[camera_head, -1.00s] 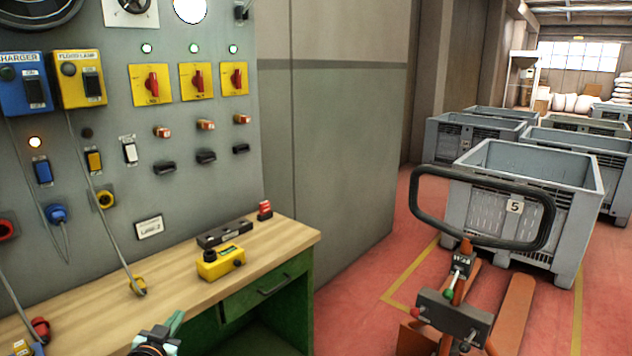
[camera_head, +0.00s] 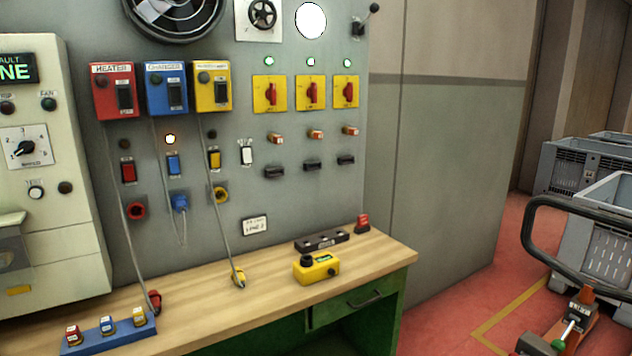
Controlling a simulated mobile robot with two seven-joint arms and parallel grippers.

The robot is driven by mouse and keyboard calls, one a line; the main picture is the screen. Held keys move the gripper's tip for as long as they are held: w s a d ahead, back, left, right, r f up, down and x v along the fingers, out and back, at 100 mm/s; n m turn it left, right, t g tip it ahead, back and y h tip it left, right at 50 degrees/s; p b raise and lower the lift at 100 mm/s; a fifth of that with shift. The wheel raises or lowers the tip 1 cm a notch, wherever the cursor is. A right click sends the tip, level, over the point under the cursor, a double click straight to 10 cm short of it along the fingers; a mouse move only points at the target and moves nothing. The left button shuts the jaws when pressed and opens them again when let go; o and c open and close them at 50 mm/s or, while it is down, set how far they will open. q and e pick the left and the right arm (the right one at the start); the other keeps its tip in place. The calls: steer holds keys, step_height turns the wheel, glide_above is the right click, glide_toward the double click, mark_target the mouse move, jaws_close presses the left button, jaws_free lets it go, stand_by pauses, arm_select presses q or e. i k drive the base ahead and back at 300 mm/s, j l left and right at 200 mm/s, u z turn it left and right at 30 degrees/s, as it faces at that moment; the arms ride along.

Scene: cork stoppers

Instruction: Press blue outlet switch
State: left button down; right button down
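Neither of my grippers is in view.
A wooden workbench (camera_head: 372,262) runs below the panel, with a yellow control box (camera_head: 316,267) and a blue plug holder (camera_head: 108,333) on it. A pale cabinet (camera_head: 50,190) stands at left. A pallet truck handle (camera_head: 560,215) and grey crates (camera_head: 610,215) are at right.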

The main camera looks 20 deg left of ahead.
mark_target(174, 165)
steer(key=u, duration=1.3)
